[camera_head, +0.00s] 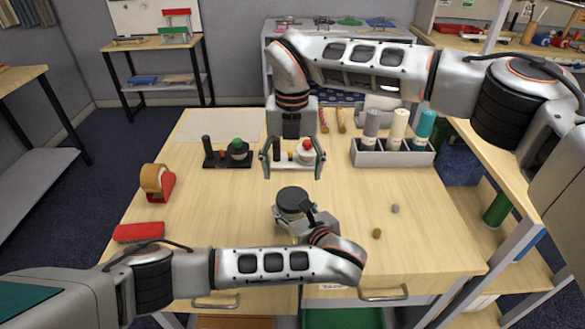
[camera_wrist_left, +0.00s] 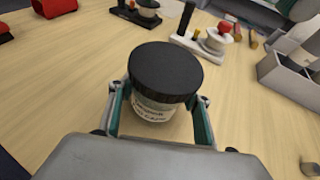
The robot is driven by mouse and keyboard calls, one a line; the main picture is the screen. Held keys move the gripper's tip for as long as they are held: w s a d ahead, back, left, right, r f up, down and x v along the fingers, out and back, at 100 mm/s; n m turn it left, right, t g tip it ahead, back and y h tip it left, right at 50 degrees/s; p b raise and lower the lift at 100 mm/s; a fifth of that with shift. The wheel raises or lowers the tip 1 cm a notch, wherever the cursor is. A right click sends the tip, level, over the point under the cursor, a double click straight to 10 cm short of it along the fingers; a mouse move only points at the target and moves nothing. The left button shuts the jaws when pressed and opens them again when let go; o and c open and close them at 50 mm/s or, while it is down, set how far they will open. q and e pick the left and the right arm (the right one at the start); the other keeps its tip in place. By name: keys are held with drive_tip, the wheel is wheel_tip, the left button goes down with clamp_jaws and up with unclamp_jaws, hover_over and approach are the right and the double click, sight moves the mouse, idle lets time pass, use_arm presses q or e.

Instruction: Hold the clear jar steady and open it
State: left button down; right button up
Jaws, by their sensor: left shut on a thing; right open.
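The clear jar (camera_wrist_left: 154,107) with its black lid (camera_head: 291,200) stands upright on the wooden table. The lid (camera_wrist_left: 166,70) is seated on the jar, and a white label shows below it in the left wrist view. My left gripper (camera_head: 293,222) is shut around the jar body, with a finger on each side (camera_wrist_left: 159,115). My right gripper (camera_head: 292,172) is open, pointing down, beyond the jar. Its fingers are on either side of a white-based stand in the head view, and I cannot tell its height above the table.
The white-based stand (camera_head: 292,166) and a black-based stand (camera_head: 228,162) are behind the jar. A grey rack (camera_head: 393,157) with several bottles is at the right. A tape dispenser (camera_head: 158,184) and red case (camera_head: 138,232) are left.

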sight(293, 197)
drive_tip(key=m, duration=0.5)
drive_tip(key=shift+m, duration=0.3)
drive_tip(key=m, duration=1.1)
drive_tip(key=shift+m, duration=0.4)
drive_tip(key=shift+f, duration=4)
